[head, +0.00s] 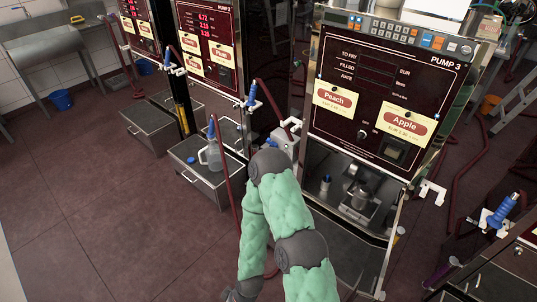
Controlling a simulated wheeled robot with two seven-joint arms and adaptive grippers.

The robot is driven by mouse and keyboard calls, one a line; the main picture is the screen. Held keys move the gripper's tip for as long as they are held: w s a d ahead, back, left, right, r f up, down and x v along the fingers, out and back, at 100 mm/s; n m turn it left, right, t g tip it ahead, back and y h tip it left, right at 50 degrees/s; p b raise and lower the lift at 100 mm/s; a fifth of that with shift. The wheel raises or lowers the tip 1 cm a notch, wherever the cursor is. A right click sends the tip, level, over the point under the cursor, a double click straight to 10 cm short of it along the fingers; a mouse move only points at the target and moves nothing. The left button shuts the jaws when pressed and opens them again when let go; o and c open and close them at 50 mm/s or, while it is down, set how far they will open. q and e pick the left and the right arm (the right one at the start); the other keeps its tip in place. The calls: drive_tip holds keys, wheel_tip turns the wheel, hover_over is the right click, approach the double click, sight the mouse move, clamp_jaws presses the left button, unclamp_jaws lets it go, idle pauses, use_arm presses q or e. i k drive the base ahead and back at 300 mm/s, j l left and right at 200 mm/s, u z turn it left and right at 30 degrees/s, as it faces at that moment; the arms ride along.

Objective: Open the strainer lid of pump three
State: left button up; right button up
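Pump three (390,80) stands right of centre, with "PUMP 3" on its dark front panel. Below the panel is an open bay. A small grey metal housing with a round upper part (358,198) sits in the bay, probably the strainer. It is too small to tell its lid and how the lid sits. One of my green-sleeved arms (290,225) rises from the bottom edge, its bent grey joint left of the bay. Neither gripper can be made out. A dark grey arm part is cut off at the bottom edge.
A grey jug (212,155) stands on a metal cabinet (205,183) to the left. Red hoses hang beside the pumps. The tiled floor (110,225) at lower left is clear.

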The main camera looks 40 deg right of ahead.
sight(364, 192)
drive_tip(key=i+j, duration=0.15)
drive_tip(key=i, duration=0.5)
drive_tip(key=i+j, duration=0.1)
drive_tip(key=i, duration=0.55)
drive_tip(key=i+z, duration=0.2)
drive_tip(key=z, duration=0.25)
drive_tip(key=i+z, duration=0.2)
drive_tip(key=z, duration=0.3)
drive_tip(key=i+z, duration=0.2)
drive_tip(key=z, duration=0.25)
drive_tip(key=i+j+z, duration=0.2)
drive_tip(key=z, duration=0.25)
drive_tip(key=i+z, duration=0.25)
drive_tip(key=z, duration=0.2)
drive_tip(key=i+j+z, duration=0.1)
drive_tip(key=z, duration=0.4)
drive_tip(key=i+j+z, duration=0.2)
drive_tip(key=z, duration=0.25)
drive_tip(key=i+j+z, duration=0.3)
drive_tip(key=z, duration=0.2)
